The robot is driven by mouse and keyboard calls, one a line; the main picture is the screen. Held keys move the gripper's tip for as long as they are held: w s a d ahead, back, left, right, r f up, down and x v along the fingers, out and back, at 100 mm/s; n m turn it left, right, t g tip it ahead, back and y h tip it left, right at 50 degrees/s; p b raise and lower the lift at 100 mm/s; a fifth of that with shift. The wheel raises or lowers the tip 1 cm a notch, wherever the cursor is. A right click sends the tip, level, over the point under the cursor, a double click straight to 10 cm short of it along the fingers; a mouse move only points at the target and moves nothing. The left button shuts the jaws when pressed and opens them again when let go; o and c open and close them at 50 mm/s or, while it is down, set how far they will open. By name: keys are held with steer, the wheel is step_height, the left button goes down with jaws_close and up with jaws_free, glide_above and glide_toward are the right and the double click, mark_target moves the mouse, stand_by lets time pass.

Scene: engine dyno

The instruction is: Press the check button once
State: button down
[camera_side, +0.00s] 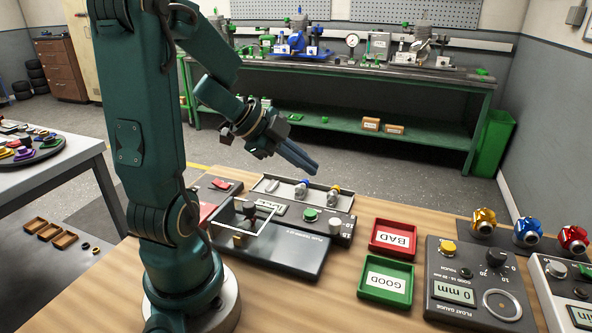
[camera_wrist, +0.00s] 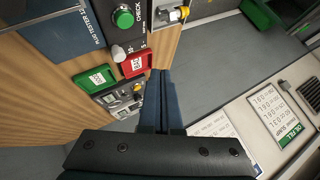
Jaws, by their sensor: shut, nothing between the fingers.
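The check button is a round green button (camera_side: 310,214) on the dark tester (camera_side: 300,262) on the wooden bench. In the wrist view the green button (camera_wrist: 123,18) sits at the top, beside the word CHECK, and is fully visible. My gripper (camera_side: 314,168) is shut and empty, its blue fingers pointing down to the right. It is in the air above the bench's back edge, apart from the button. In the wrist view my gripper (camera_wrist: 160,74) has its fingers together, below and right of the button.
A grey knob (camera_side: 335,225) stands close to the button. A tray with small parts (camera_side: 300,187) lies behind the tester. The red BAD tray (camera_side: 394,239) and green GOOD tray (camera_side: 386,280) are to its right, then a float gauge (camera_side: 475,280). A clear frame stands on the tester's left.

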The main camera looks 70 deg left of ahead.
mark_target(304, 212)
steer(key=shift+f, duration=3.85)
steer(key=shift+f, duration=0.1)
steer(key=shift+f, duration=0.3)
steer(key=shift+f, duration=0.5)
steer(key=shift+r, duration=0.95)
steer(key=shift+r, duration=2.5)
